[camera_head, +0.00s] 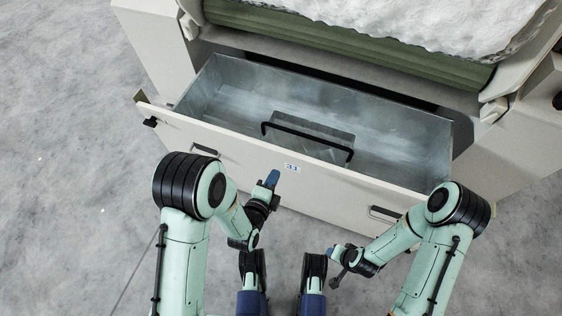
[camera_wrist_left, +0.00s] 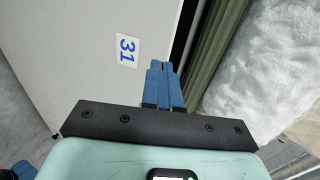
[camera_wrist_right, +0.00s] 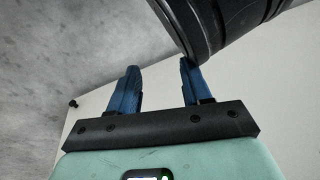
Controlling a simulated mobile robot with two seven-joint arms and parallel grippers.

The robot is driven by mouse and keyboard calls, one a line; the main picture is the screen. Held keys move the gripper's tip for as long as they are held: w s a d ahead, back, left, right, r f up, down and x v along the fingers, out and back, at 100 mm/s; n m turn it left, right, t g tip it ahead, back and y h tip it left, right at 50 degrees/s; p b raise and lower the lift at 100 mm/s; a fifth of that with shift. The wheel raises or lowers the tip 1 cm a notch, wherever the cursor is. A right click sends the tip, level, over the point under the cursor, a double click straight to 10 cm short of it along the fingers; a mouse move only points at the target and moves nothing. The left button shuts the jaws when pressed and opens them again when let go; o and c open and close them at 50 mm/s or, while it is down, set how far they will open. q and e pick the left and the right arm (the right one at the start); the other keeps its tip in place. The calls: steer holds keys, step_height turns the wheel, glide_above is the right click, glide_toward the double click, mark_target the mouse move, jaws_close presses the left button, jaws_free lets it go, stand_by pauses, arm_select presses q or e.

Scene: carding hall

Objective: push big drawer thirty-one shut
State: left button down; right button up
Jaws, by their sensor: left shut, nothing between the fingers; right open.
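Big drawer thirty-one (camera_head: 240,148) is pulled well out of the pale machine, and its metal inside is exposed. Its cream front carries a small "31" label (camera_head: 292,168), also clear in the left wrist view (camera_wrist_left: 126,51). My left gripper (camera_head: 272,178) is shut and empty, just in front of the drawer face, left of the label in the head view; I cannot tell whether it touches. In the left wrist view its blue fingertips (camera_wrist_left: 160,66) lie together. My right gripper (camera_wrist_right: 157,72) is open and empty, in front of the drawer's right half; it shows small in the head view (camera_head: 333,254).
A grey metal piece with a black bar handle (camera_head: 306,141) is inside the drawer. White fibre (camera_head: 390,25) lies over a green roller (camera_head: 330,45) above it. Black fittings (camera_head: 151,122) jut from the drawer's left end. The grey floor (camera_head: 60,150) at left is clear.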

mark_target(285, 155)
arm_select(q)
steer(key=x, duration=0.3)
steer(key=b+x, duration=0.1)
steer(key=x, duration=0.1)
steer(key=shift+r, duration=0.35)
steer(key=shift+w+d, duration=0.25)
steer(key=shift+w, duration=0.6)
arm_select(e)
steer(key=shift+g, duration=0.6)
steer(key=s+f, duration=0.2)
steer(key=s, duration=0.1)
steer(key=shift+s+d+f, duration=0.1)
steer(key=shift+d+f, duration=0.1)
steer(key=shift+f, duration=0.15)
